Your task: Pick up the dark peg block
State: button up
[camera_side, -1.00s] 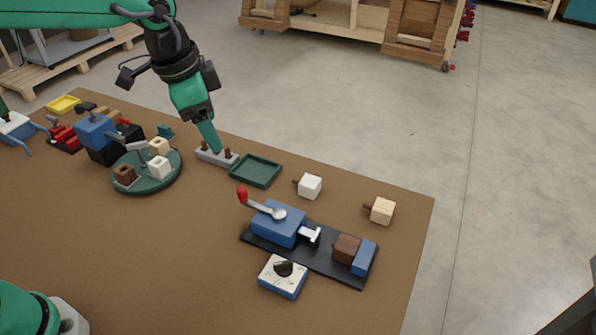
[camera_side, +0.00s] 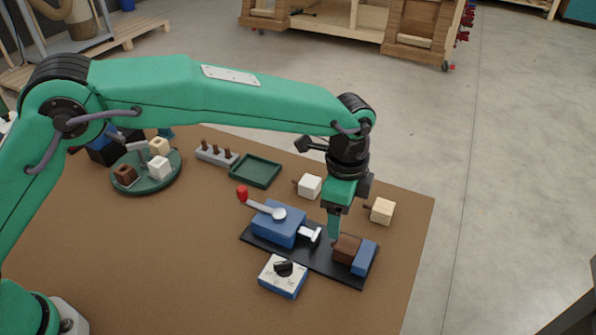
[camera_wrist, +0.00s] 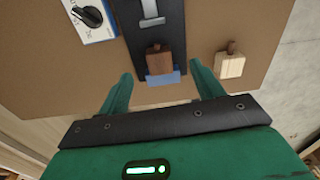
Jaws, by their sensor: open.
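The dark brown block (camera_side: 347,248) sits on the black base plate of the blue clamp fixture, against a blue stop block (camera_side: 364,258). In the wrist view the dark block (camera_wrist: 160,63) shows a short peg on its side toward the clamp. My gripper (camera_side: 333,236) points down just over the dark block in the side view. In the wrist view my gripper (camera_wrist: 161,75) has its fingers wide apart, one on each side of the block, and holds nothing. Part of the peg side is hidden by the fingers in the side view.
A white block (camera_side: 310,187) and a light wood block (camera_side: 382,211) lie nearby. The clamp (camera_side: 279,222) has a red-knobbed lever. A dial box (camera_side: 283,276) stands in front. A green tray (camera_side: 255,171), a peg rack (camera_side: 216,153) and a turntable (camera_side: 147,184) with blocks lie left.

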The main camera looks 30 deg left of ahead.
aim_at(345, 243)
jog(key=shift+s+d+f+m, duration=0.25)
jog(key=shift+d+f+m, duration=0.05)
jog(key=shift+d+f, duration=0.6)
jog(key=shift+f, duration=1.3)
jog(key=shift+f, duration=0.1)
jog(key=shift+w+f, duration=0.1)
jog(key=shift+f, duration=2.4)
jog(key=shift+c, duration=0.5)
jog(key=c, duration=1)
